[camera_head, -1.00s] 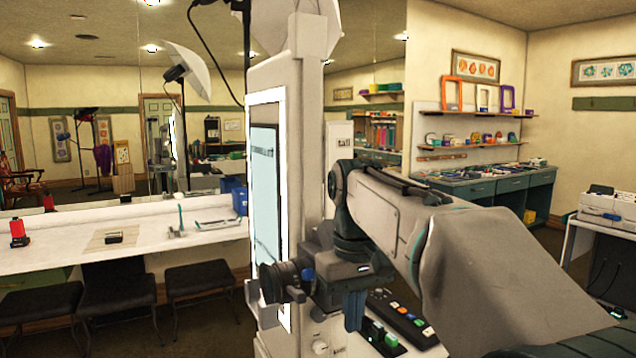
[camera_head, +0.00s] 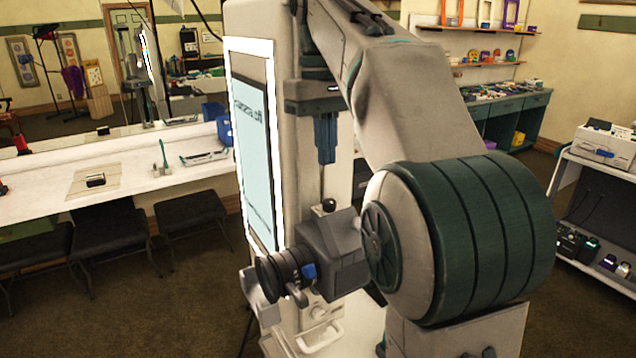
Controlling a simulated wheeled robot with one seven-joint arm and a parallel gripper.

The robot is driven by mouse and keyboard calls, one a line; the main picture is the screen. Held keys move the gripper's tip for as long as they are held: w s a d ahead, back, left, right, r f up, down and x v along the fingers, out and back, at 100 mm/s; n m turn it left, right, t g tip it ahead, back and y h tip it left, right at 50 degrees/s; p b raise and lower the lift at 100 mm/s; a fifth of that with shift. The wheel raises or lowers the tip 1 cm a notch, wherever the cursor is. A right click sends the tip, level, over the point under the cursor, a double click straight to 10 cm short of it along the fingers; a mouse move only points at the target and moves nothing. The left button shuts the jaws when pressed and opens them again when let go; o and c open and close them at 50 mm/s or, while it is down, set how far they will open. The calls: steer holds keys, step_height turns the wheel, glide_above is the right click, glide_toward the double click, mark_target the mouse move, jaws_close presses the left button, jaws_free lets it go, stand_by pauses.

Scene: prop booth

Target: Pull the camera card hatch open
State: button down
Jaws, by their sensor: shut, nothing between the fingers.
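The dark camera (camera_head: 335,250) sits on a mount in front of the white booth column, its lens facing left and a small blue part on its side. My arm hides part of its right side. I cannot make out the card hatch. My gripper (camera_head: 326,160) points down above the camera. Its blue fingers are shut and empty. A thin rod with a dark ball (camera_head: 329,205) shows between the fingertips and the camera top.
A lit screen (camera_head: 257,150) with dark lettering is on the column to the left. A white handle (camera_head: 320,338) shows below the camera. A counter (camera_head: 130,172) with stools stands at the left. A white cart (camera_head: 570,178) with devices stands at the right.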

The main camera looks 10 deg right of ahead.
mark_target(345, 230)
steer(key=shift+s+f+b, duration=0.15)
steer(key=shift+f+b, duration=0.05)
steer(key=shift+f, duration=1.45)
steer(key=shift+s+f+b, duration=0.15)
steer(key=shift+s+f, duration=0.05)
steer(key=shift+f, duration=1.4)
steer(key=shift+s+f+b, duration=0.15)
steer(key=shift+f+b, duration=0.05)
steer(key=shift+f, duration=1.45)
